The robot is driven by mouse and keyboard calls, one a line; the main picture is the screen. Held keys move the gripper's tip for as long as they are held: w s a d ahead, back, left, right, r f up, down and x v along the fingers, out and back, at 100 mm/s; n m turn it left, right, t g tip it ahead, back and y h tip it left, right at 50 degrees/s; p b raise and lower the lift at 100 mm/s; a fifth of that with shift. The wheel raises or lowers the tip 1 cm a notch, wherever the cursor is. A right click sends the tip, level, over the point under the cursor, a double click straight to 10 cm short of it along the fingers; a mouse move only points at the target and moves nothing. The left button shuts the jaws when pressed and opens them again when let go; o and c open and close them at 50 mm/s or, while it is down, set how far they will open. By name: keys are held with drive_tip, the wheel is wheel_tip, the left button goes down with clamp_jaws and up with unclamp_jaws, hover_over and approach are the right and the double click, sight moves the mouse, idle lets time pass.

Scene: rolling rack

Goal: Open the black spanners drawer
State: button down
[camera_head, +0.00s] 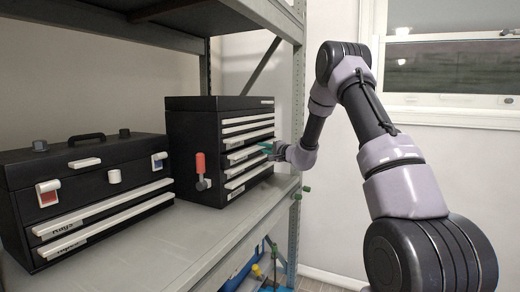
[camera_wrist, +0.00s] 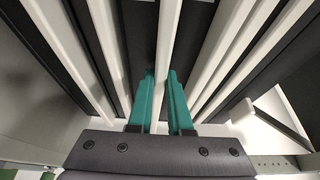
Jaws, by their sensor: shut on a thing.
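The black drawer cabinet (camera_head: 190,140) stands upright on the shelf, with several shallow drawers that have long white handles. Their labels are too small to read, so I cannot tell which one is marked spanners. My gripper (camera_head: 268,147) is at a drawer in the middle of the stack. In the wrist view, the teal fingers of my gripper (camera_wrist: 160,78) lie on both sides of one white handle (camera_wrist: 167,35) and are shut on it. The fingers and wrist hide part of the drawer fronts in the head view. I cannot tell whether this drawer is pulled out.
A black toolbox (camera_head: 100,165) with two labelled drawers sits left of the cabinet. A red-handled tool (camera_head: 201,168) is on the cabinet's side. A rack post (camera_head: 297,150) stands close to my wrist. The grey shelf (camera_head: 160,245) is bare in front.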

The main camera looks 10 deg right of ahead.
drive_tip(key=s+d, duration=0.9)
drive_tip(key=d, duration=0.4)
drive_tip(key=shift+s, duration=0.3)
drive_tip(key=shift+f, duration=0.1)
drive_tip(key=c, duration=0.8)
unclamp_jaws()
drive_tip(key=shift+c, duration=0.2)
drive_tip(key=shift+d, duration=0.1)
drive_tip(key=v, duration=1)
drive_tip(key=shift+s+d, duration=0.2)
drive_tip(key=shift+s, duration=0.1)
